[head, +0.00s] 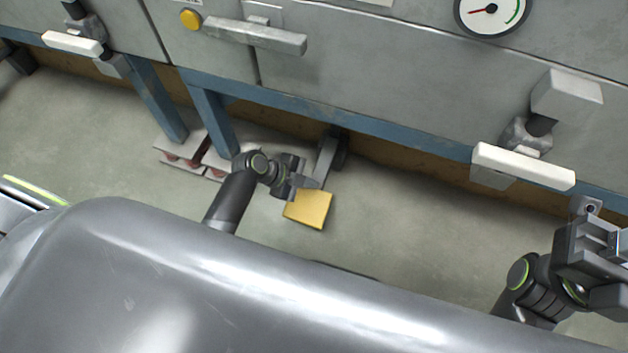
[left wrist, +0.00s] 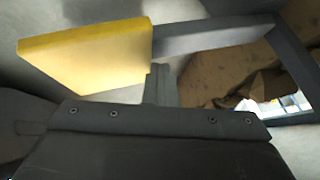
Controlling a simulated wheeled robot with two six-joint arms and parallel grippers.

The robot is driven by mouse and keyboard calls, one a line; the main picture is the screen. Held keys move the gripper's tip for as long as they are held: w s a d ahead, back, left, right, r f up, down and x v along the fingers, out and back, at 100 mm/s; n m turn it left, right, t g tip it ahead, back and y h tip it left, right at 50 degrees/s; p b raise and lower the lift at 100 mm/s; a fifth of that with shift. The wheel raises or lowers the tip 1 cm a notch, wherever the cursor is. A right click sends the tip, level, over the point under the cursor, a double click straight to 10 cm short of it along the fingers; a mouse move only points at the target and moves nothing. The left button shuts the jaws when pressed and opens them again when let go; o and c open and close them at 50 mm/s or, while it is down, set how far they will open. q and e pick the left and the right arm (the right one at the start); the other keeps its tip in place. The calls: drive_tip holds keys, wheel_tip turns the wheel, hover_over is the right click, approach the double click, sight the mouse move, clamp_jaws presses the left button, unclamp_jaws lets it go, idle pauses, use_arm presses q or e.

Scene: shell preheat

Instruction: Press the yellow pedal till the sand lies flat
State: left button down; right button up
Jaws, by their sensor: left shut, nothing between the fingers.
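The yellow pedal (head: 308,210) sits low in front of the machine, on a grey lever arm (head: 327,160) that comes out from beneath it. My left gripper (head: 308,183) is shut and empty, at the pedal's back edge where the plate meets the lever. In the left wrist view the pedal (left wrist: 85,55) fills the upper left, and the shut fingertips (left wrist: 158,80) are close by its right end. I cannot tell whether they touch it. My right gripper (head: 600,240) is at the right edge, far from the pedal; its jaws are unclear. No sand is visible.
The grey machine (head: 370,65) stands on a blue frame (head: 400,135). It carries a yellow button (head: 190,18), white-handled levers (head: 522,165) and a dial (head: 492,12) with its red needle left of the green arc. Blue legs and footplates (head: 182,160) stand left of the pedal. Floor right of it is clear.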

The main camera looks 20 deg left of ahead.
use_arm(q)
drive_tip(key=shift+s+f+b, duration=0.2)
drive_tip(key=shift+f+b, duration=0.1)
drive_tip(key=shift+f, duration=0.2)
drive_tip(key=shift+s+f+b, duration=0.15)
drive_tip(key=shift+f+b, duration=0.1)
drive_tip(key=shift+f, duration=0.25)
idle(0.4)
drive_tip(key=shift+r, duration=0.1)
drive_tip(key=shift+w+r+p, duration=0.1)
drive_tip(key=shift+r+p, duration=2.3)
drive_tip(key=shift+r, duration=0.1)
drive_tip(key=shift+r+p, duration=0.3)
drive_tip(key=shift+r, duration=0.2)
drive_tip(key=shift+w, duration=0.1)
drive_tip(key=r+p, duration=0.4)
drive_tip(key=r, duration=0.1)
drive_tip(key=shift+w+r, duration=0.1)
drive_tip(key=shift+w, duration=0.15)
